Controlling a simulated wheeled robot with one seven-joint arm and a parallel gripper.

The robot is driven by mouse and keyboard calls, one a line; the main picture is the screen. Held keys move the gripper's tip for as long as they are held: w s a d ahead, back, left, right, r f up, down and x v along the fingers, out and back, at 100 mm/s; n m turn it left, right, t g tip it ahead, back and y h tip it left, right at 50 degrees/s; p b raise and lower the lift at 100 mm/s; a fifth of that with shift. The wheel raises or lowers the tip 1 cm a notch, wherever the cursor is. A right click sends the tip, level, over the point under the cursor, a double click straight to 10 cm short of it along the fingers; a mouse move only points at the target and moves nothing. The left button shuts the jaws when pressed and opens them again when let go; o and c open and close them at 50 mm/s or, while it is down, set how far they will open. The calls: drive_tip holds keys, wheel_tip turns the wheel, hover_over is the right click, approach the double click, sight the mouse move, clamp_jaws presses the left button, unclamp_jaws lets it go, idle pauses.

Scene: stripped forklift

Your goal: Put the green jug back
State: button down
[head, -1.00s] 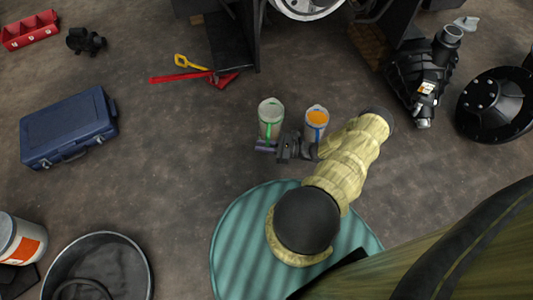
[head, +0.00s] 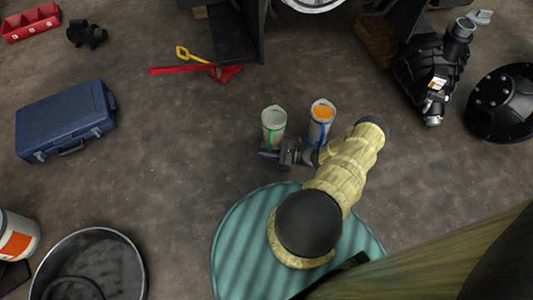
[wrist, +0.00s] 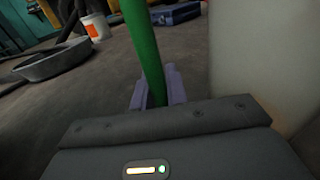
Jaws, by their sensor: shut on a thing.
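The green jug (head: 273,128), a pale container with a green handle, is upright at the middle of the head view. My gripper (head: 270,152) is at its near side, shut on the green handle. In the wrist view the handle (wrist: 142,45) runs down between the two fingers of my gripper (wrist: 157,88), and a pale jug wall (wrist: 265,65) fills the right side. The jug's base is partly hidden by my gripper, so I cannot tell whether it touches the floor.
A similar jug (head: 317,130) with a blue handle and orange contents stands just right. Beyond are a red and yellow tool (head: 185,69) and forklift parts. A blue case (head: 65,120) and a black basin (head: 130,265) lie left. Floor between the case and jugs is clear.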

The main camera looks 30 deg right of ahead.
drive_tip(key=shift+f, duration=0.1)
drive_tip(key=c, duration=1.4)
unclamp_jaws()
drive_tip(key=shift+r, duration=0.25)
drive_tip(key=p+v, duration=0.2)
drive_tip(key=v, duration=0.5)
drive_tip(key=shift+s+d, duration=0.15)
drive_tip(key=shift+d, duration=0.1)
